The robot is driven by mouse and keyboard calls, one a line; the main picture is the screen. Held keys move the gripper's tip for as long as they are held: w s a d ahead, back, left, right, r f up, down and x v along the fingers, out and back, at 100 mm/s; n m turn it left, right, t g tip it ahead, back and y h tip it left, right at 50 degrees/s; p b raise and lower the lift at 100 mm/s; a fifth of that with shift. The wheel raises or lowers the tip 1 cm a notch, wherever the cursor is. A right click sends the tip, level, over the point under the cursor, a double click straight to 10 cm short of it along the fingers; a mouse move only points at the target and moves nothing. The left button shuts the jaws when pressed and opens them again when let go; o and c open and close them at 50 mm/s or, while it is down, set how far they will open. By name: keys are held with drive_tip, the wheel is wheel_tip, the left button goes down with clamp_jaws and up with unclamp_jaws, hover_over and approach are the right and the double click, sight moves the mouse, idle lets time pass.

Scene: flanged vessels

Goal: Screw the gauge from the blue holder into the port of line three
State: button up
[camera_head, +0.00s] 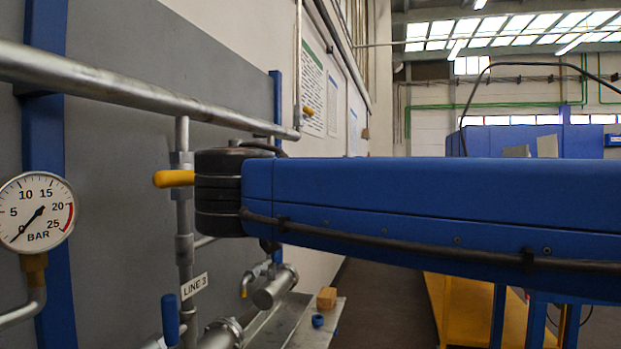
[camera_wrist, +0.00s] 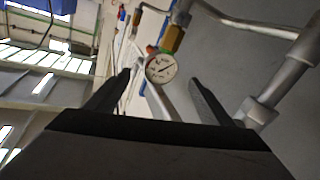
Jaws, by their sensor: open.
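In the head view a white-faced gauge (camera_head: 37,212) marked BAR stands upright on a brass fitting and bent pipe at the left edge. In the wrist view a gauge (camera_wrist: 161,69) appears between the fingertips, beyond them, joined to a brass fitting (camera_wrist: 173,39); I cannot tell whether it is the same gauge. My gripper (camera_wrist: 159,79) is open, with nothing between its fingers. In the head view my arm hides it. The LINE 3 tag (camera_head: 194,286) hangs by a vertical pipe; its port is not clear. A small blue cup (camera_head: 317,320), perhaps the holder, looks empty.
A long grey pipe (camera_head: 120,92) crosses above. A yellow-handled valve (camera_head: 174,179) sits just left of my wrist. A wooden block (camera_head: 326,298) rests on the narrow bench (camera_head: 322,337). A blue valve handle (camera_head: 170,318) stands low at left. The floor beyond the bench looks clear.

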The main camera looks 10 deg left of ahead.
drive_tip(key=x, duration=1.3)
drive_tip(key=s+d+n+g+y, duration=0.6)
drive_tip(key=s+d+y, duration=0.3)
drive_tip(key=s+d, duration=0.3)
drive_tip(key=shift+s+d+n+g, duration=0.3)
drive_tip(key=shift+s+d+n, duration=0.1)
drive_tip(key=shift+n, duration=0.3)
idle(0.6)
drive_tip(key=shift+r, duration=0.15)
